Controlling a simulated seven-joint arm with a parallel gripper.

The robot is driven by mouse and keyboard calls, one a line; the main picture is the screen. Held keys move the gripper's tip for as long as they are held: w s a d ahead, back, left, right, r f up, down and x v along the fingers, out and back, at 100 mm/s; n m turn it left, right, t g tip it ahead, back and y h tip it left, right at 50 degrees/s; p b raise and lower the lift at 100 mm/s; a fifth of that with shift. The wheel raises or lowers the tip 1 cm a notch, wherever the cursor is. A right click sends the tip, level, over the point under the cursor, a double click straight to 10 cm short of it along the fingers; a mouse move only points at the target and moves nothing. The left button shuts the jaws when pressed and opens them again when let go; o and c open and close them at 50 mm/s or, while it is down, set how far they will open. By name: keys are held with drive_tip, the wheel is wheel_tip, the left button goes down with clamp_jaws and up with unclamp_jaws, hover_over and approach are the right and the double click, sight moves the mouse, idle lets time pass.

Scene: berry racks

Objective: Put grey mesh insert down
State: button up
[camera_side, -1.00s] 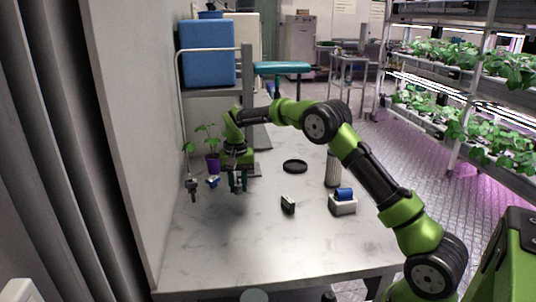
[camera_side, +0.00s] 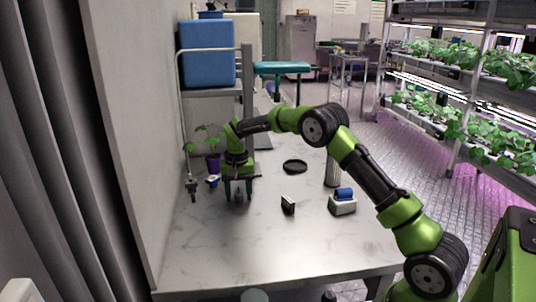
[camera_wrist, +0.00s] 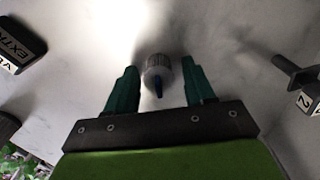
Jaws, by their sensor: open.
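A small grey ribbed piece with a dark blue tip, which looks like the grey mesh insert (camera_wrist: 158,66), stands on the white table between my fingers in the wrist view. In the side view it shows only as a small grey shape (camera_side: 239,196) between the fingers. My gripper (camera_side: 238,197) is open, pointing down, with its fingertips low over the table. In the wrist view my gripper (camera_wrist: 159,70) has a finger on each side of the insert, with visible gaps on both sides.
A black round dish (camera_side: 295,167), a black block (camera_side: 288,206) and a white-and-blue device (camera_side: 342,205) lie to the right. The front table is clear.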

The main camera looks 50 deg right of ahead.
wheel_tip(320, 180, up, 12)
drive_tip(key=s+a+r+n+t+y, duration=0.1)
drive_tip(key=s+a+r+t, duration=0.1)
drive_tip(key=s+a+r, duration=0.35)
drive_tip(key=s+a+r+n+t, duration=0.25)
drive_tip(key=s+r, duration=0.35)
drive_tip(key=s, duration=0.3)
drive_tip(key=s+a+f+t, duration=0.1)
drive_tip(key=s+a+f, duration=0.1)
drive_tip(key=s, duration=0.6)
drive_tip(key=s+a+f+n+t+y, duration=0.1)
drive_tip(key=s+a+f, duration=0.2)
drive_tip(key=s, duration=0.5)
drive_tip(key=shift+a+f+t, duration=0.25)
drive_tip(key=shift+a+t, duration=0.1)
